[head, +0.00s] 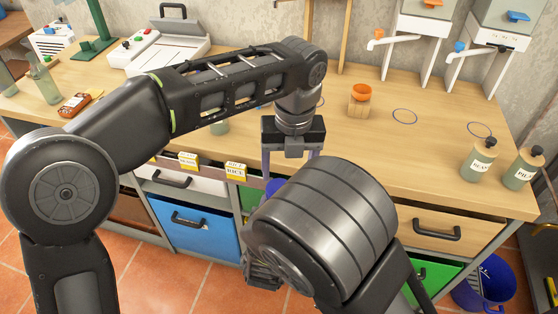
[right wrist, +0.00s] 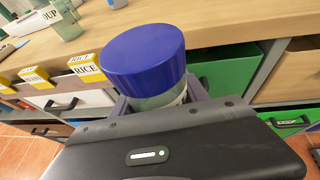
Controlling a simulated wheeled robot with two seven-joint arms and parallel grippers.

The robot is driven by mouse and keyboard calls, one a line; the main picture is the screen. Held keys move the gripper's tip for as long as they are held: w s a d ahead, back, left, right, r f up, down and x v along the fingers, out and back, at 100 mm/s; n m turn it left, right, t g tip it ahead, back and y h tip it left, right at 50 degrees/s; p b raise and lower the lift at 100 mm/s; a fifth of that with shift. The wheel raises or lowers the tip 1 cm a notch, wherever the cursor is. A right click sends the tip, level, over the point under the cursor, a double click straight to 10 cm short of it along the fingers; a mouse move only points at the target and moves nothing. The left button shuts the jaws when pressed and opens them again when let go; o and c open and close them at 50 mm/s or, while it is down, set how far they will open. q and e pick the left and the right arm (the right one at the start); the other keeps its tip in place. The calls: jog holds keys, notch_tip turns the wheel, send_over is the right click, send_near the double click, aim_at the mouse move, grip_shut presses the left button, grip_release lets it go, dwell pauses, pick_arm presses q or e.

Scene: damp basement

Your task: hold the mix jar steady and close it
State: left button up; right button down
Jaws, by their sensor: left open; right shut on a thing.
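The mix jar, greenish glass (right wrist: 165,100) with a ribbed blue lid (right wrist: 143,55) on top, shows in the right wrist view. My right gripper (right wrist: 158,98) is shut around the jar's body below the lid, a finger on each side. The jar is at the counter's front edge. I cannot tell whether the lid is fully tightened.
On the counter (head: 355,160) an orange cup (head: 361,92) sits on a wooden block. Labelled bottles (head: 478,160) (head: 524,168) stand at the right, below dispensers (head: 490,45). Drawers with black handles (head: 437,230) line the front. A blue bucket (head: 485,285) stands on the floor.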

pick_arm(q)
jog(key=n, duration=0.5)
jog(key=shift+w+a+r, duration=0.1)
jog(key=shift+a+r, duration=0.05)
jog(key=shift+r, duration=0.15)
jog(key=n, duration=0.3)
jog(key=shift+a+r, duration=0.1)
jog(key=n, duration=0.5)
jog(key=shift+w+a+r, duration=0.15)
jog(key=shift+a+r, duration=0.05)
jog(key=n, duration=0.3)
jog(key=shift+a, duration=0.15)
jog(key=n, duration=0.5)
jog(key=shift+w+a+r, duration=0.15)
jog(key=shift+w+a, duration=0.05)
jog(key=shift+a, duration=0.05)
jog(key=n, duration=0.3)
jog(key=shift+w+a, duration=0.1)
jog(key=shift+a, duration=0.1)
jog(key=shift+n, duration=1.2)
jog(key=n, duration=0.5)
jog(key=shift+d+n+g+h, duration=0.1)
jog(key=shift+n+g+h, duration=0.2)
jog(key=shift+n, duration=0.1)
